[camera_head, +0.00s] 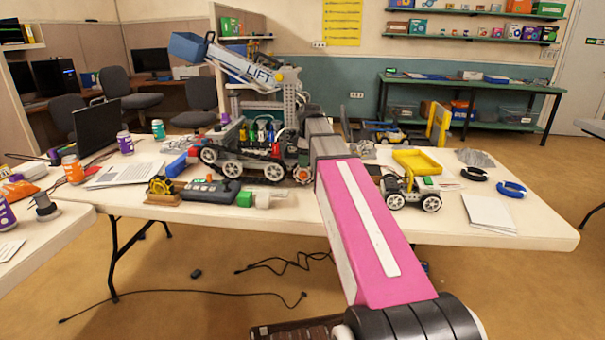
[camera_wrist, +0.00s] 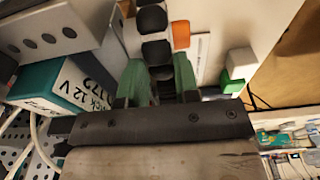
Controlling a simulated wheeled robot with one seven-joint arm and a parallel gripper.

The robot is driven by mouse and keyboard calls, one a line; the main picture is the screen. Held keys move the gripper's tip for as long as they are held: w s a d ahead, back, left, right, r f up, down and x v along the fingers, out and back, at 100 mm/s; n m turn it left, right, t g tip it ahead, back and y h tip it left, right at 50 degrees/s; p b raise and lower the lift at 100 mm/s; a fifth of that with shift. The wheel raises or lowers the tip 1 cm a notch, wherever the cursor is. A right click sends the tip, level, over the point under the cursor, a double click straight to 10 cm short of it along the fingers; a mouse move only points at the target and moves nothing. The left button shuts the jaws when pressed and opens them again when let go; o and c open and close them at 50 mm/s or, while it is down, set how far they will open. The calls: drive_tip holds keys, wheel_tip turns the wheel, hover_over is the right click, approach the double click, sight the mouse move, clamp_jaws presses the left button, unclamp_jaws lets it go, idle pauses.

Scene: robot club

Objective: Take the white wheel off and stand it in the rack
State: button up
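My gripper (camera_wrist: 158,75) points at the robot model on the table. In the wrist view its two green fingers stand apart, one on each side of a wheel-like part with black rollers (camera_wrist: 156,52). I cannot tell whether they touch it. In the head view my pink arm hides the fingertips. The robot model (camera_head: 250,150) carries a raised arm marked LIFT and several dark wheels with pale hubs. One wheel (camera_head: 303,172) sits at its right end, beside my arm. I cannot pick out a plainly white wheel or the rack with certainty.
A teal 12 V battery pack (camera_wrist: 55,88) and grey perforated plates lie close left of my fingers. A green-and-white part (camera_head: 258,200) and a controller (camera_head: 210,190) lie in front of the model.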

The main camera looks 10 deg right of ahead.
drive_tip(key=shift+s+a, duration=0.3)
drive_tip(key=shift+s, duration=0.6)
drive_tip(key=shift+s+a, duration=0.25)
drive_tip(key=shift+s, duration=0.65)
drive_tip(key=shift+s+a, duration=0.3)
drive_tip(key=shift+s, duration=0.6)
idle(1.3)
drive_tip(key=shift+r, duration=0.15)
drive_tip(key=shift+r, duration=2.95)
